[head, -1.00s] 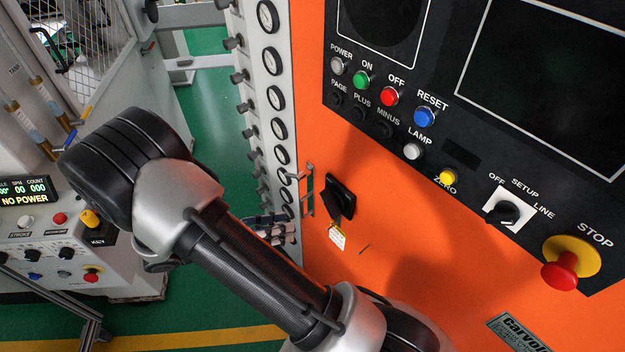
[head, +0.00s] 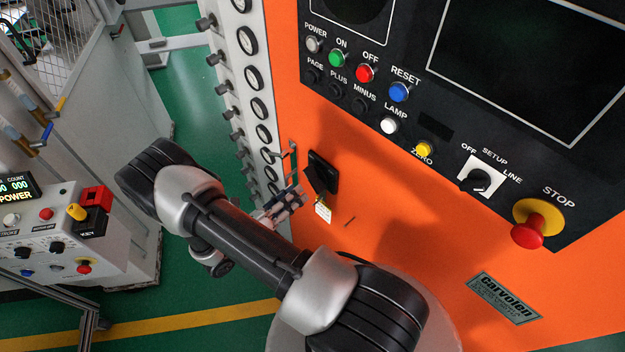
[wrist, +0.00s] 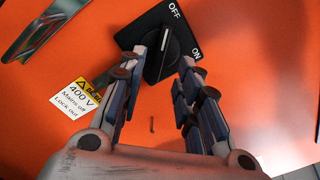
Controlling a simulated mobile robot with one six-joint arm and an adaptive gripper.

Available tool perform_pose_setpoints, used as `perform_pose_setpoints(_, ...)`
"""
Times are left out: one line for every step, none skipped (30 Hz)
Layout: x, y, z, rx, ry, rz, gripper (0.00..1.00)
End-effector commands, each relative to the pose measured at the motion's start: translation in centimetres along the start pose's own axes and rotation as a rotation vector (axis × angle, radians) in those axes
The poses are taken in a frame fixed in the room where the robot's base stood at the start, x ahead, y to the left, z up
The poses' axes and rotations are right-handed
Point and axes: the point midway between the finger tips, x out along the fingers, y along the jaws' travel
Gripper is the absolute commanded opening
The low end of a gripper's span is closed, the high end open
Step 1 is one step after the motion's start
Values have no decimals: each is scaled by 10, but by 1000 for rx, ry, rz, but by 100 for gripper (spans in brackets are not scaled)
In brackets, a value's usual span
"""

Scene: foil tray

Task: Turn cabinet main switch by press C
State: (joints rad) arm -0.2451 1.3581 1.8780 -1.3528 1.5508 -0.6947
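The main switch (head: 319,176) is a black rotary switch on the orange cabinet face, low left of the control panel. In the wrist view its black plate (wrist: 181,22) carries the marks OFF and ON, and its handle (wrist: 163,55) points roughly toward OFF. My gripper (head: 292,197) is just left of and below the switch in the head view. In the wrist view my gripper (wrist: 170,63) is open, its two fingers appearing on either side of the handle. I cannot tell whether they touch it. Nothing is held.
A yellow-white 400 V tag (wrist: 82,97) hangs beside the switch. A metal latch handle (wrist: 42,28) stands out left of it. Gauges (head: 247,41) line the cabinet's left edge. A red STOP button (head: 527,232) sits to the right. Orange surface below the switch is mostly clear.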

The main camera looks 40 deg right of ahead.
Motion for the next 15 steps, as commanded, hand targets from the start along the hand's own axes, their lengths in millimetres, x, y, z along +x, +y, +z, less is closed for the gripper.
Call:
perform_pose_setpoints(13, -1, -1, 0, 4, -5, 31)
perform_pose_setpoints(20, -1, -1, 0, 5, -4, 31)
perform_pose_setpoints(28, -1, -1, 1, 5, -4, 31)
perform_pose_setpoints(34, -1, -1, 1, 5, -4, 31)
perform_pose_setpoints(39, -1, -1, 0, 4, -4, 31)
perform_pose_setpoints(46, -1, -1, 0, 4, -3, 31)
perform_pose_setpoints(51, -1, -1, 0, 4, -3, 31)
perform_pose_setpoints(55, -1, -1, 0, 4, -3, 31)
perform_pose_setpoints(61, 0, -1, 1, 3, -2, 31)
perform_pose_setpoints(64, 0, -1, 1, 3, -2, 31)
perform_pose_setpoints(67, 0, -1, 1, 3, -2, 31)
perform_pose_setpoints(70, 0, 0, 1, 2, -1, 31)
perform_pose_setpoints(72, 0, 0, 1, 2, -1, 31)
perform_pose_setpoints(74, 0, 0, 1, 2, -1, 31)
perform_pose_setpoints(76, 0, 0, 1, 1, 0, 31)
